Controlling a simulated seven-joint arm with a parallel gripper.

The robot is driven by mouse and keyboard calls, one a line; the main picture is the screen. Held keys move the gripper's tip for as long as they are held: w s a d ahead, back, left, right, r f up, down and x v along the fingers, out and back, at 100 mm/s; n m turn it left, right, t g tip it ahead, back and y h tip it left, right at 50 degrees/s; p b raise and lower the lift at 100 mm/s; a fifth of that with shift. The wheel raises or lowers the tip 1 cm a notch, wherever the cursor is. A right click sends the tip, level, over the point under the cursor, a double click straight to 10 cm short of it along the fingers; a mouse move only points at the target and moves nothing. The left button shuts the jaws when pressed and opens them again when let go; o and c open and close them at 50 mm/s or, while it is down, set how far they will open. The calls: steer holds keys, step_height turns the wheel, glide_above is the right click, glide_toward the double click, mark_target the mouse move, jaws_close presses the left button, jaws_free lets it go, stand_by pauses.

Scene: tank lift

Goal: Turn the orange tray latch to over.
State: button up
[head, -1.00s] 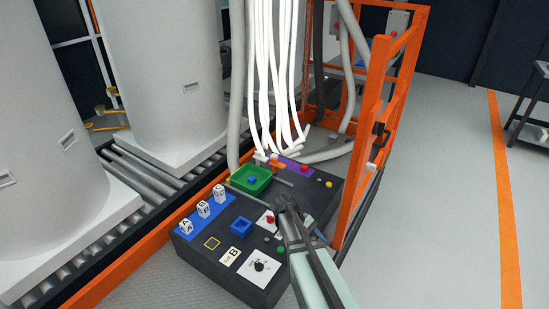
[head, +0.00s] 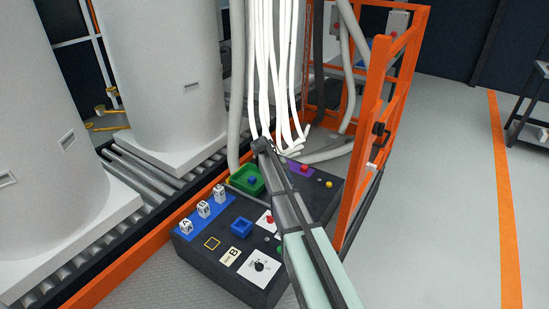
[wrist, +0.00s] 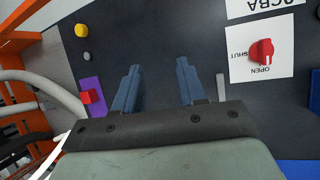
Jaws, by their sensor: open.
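The orange tray latch cannot be made out in either view now; in the head view my arm covers the spot beside the green tray where orange showed earlier. The green tray (head: 237,178) holds a blue block (head: 252,181) and is partly covered by my arm. My gripper (head: 261,144) is over the far side of the dark panel (head: 319,198), just beyond the tray. In the wrist view my gripper (wrist: 158,80) is open, with its two blue-grey fingers apart and only bare panel showing between them.
A purple plate with a red block (wrist: 87,97) lies left of the fingers. A red knob (wrist: 262,51) on a white plate and a grey bar (wrist: 221,88) lie right. White hoses (head: 275,75) hang close behind my gripper. An orange frame (head: 375,140) stands right.

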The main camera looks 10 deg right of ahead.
steer(key=w+r+t+y, duration=0.1)
steer(key=w+r+y, duration=0.1)
steer(key=w+r, duration=0.35)
steer(key=w+r+n+y, duration=0.1)
steer(key=w+r+y, duration=0.1)
steer(key=w, duration=0.7)
steer(key=w+r+t+y, duration=0.1)
steer(key=w+r+y, duration=0.1)
steer(key=w+r, duration=0.35)
steer(key=f, duration=1)
steer(key=w+f, duration=0.1)
steer(key=f, duration=0.3)
steer(key=shift+a+f, duration=0.1)
steer(key=shift+f, duration=0.3)
steer(key=shift+c, duration=0.2)
jaws_close()
